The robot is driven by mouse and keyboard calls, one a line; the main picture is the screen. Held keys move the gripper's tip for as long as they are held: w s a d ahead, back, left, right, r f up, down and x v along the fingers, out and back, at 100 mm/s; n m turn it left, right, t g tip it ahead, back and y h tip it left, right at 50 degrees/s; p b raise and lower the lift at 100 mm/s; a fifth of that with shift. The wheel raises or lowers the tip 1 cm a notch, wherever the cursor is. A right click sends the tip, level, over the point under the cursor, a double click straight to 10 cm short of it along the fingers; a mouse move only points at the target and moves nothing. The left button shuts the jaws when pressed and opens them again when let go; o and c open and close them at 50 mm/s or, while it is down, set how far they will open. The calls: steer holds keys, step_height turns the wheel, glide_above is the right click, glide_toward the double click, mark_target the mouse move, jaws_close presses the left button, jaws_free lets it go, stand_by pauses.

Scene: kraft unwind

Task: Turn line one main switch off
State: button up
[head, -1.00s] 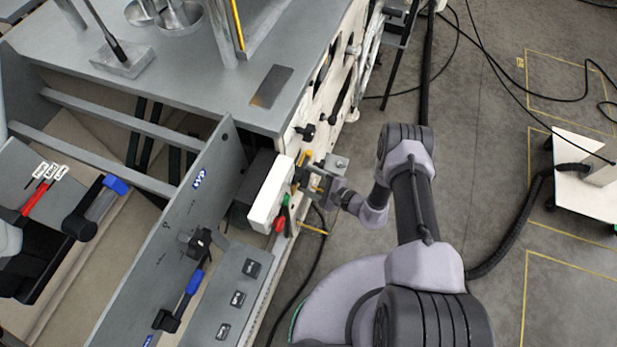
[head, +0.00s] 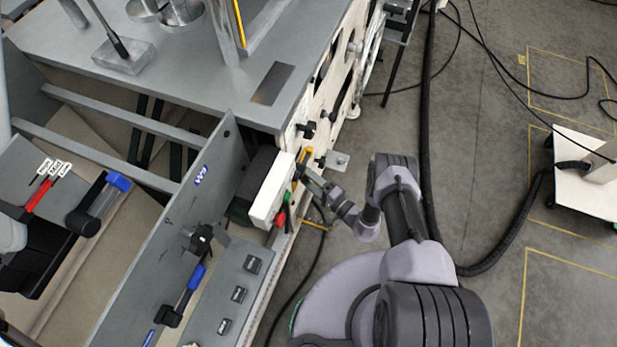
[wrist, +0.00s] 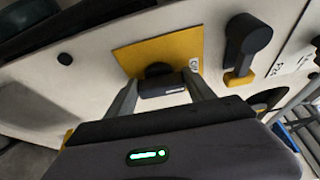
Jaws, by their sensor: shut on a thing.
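A black rotary switch handle (wrist: 162,86) sits on a yellow plate (wrist: 182,53) on the pale machine side panel in the wrist view. My gripper (wrist: 163,92) has one finger on each side of the handle and is shut on it. The fingers hide part of the handle, and I cannot read its off or on position. In the head view my gripper (head: 306,176) is at the side panel beside a white box (head: 272,190); the handle itself is hard to make out there.
Another black handle (wrist: 246,40) with a yellow base is to the right on the panel. Red and green parts (head: 281,216) show under the white box. A grey machine top (head: 180,75) stands above. The floor to the right is open, with black cables and a white cart (head: 590,175).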

steer(key=shift+n, duration=0.3)
stand_by(0.4)
steer(key=o, duration=1.4)
steer(key=shift+d, duration=0.1)
steer(key=p+v, duration=0.1)
steer(key=v, duration=1.6)
steer(key=shift+s+f, duration=0.15)
steer(key=shift+s, duration=0.1)
